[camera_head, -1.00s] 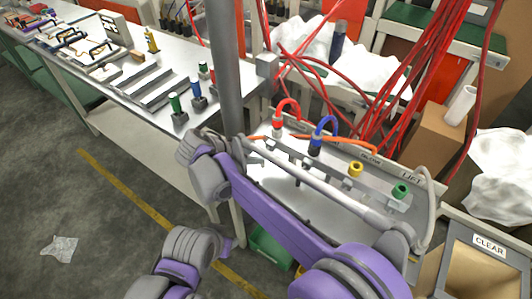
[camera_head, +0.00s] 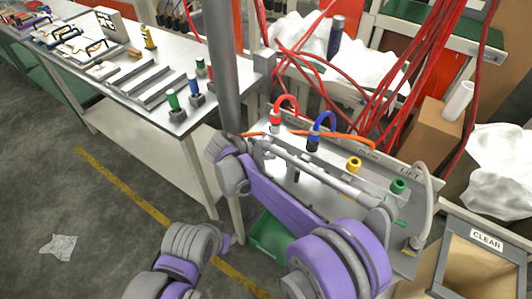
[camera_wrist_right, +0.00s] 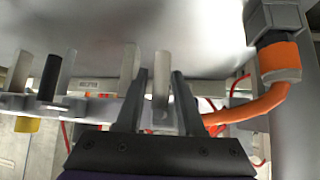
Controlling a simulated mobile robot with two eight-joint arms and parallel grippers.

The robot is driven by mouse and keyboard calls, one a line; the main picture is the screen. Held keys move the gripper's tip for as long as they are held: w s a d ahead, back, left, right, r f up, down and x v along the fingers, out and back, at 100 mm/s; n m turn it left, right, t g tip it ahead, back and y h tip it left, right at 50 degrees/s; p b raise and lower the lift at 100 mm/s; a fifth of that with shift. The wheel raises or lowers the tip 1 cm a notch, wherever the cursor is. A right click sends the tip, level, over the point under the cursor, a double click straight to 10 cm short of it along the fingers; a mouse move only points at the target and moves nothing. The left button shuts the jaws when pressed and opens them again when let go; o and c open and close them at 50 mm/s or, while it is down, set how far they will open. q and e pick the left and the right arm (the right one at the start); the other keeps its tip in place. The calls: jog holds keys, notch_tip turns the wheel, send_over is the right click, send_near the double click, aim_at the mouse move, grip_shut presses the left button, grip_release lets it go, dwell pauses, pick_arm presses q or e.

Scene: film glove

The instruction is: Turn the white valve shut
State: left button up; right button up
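The white valve shows as a pale upright lever (camera_wrist_right: 161,97) in the right wrist view. My right gripper (camera_wrist_right: 160,76) has one dark finger on each side of it, with a narrow gap on either side. The fingers look open around the lever, not clamped on it. Other levers stand along the same bar, including a grey one (camera_wrist_right: 131,66) just left of the fingers and a black one (camera_wrist_right: 50,76) farther left. In the head view my right arm covers the valve and the gripper's fingertips. My left gripper is out of view; only part of that arm shows.
The panel carries a red connector (camera_head: 275,121), a blue connector (camera_head: 313,141), a yellow port (camera_head: 353,165) and a green port (camera_head: 398,186). An orange hose (camera_wrist_right: 250,108) runs close to my right fingers. A grey post (camera_head: 221,70) stands left of the panel. Red cables (camera_head: 405,80) hang behind.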

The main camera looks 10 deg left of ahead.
grip_shut()
jog(key=h, duration=0.1)
jog(key=n+h, duration=0.1)
jog(key=shift+s+d+r+g+h+b, duration=0.1)
jog(key=shift+s+d+g+h+b, duration=0.05)
jog(key=shift+d+g+h+b, duration=0.25)
jog(key=n+h, duration=0.1)
jog(key=h, duration=0.1)
jog(key=d+n+h+b, duration=0.1)
jog(key=shift+s+r+n+h, duration=0.15)
jog(key=shift+r+n+h, duration=0.15)
jog(key=shift+r, duration=0.05)
jog(key=n+h+b, duration=0.1)
jog(key=n+h, duration=0.1)
jog(key=r+h+b, duration=0.1)
jog(key=h, duration=0.1)
jog(key=shift+s+d+r+n+b, duration=0.1)
jog(key=shift+s+d+n+b, duration=0.05)
jog(key=shift+d+n+b, duration=0.25)
jog(key=shift+r+n+t+h+b, duration=0.35)
jog(key=shift+n+h+b, duration=0.2)
jog(key=shift+n+h, duration=0.2)
jog(key=shift+r+n+t+h+b, duration=0.25)
jog(key=shift+r+n+h+b, duration=0.15)
jog(key=shift+n+h+b, duration=0.25)
jog(key=shift+r, duration=0.1)
jog(key=shift+o, duration=1.4)
grip_release()
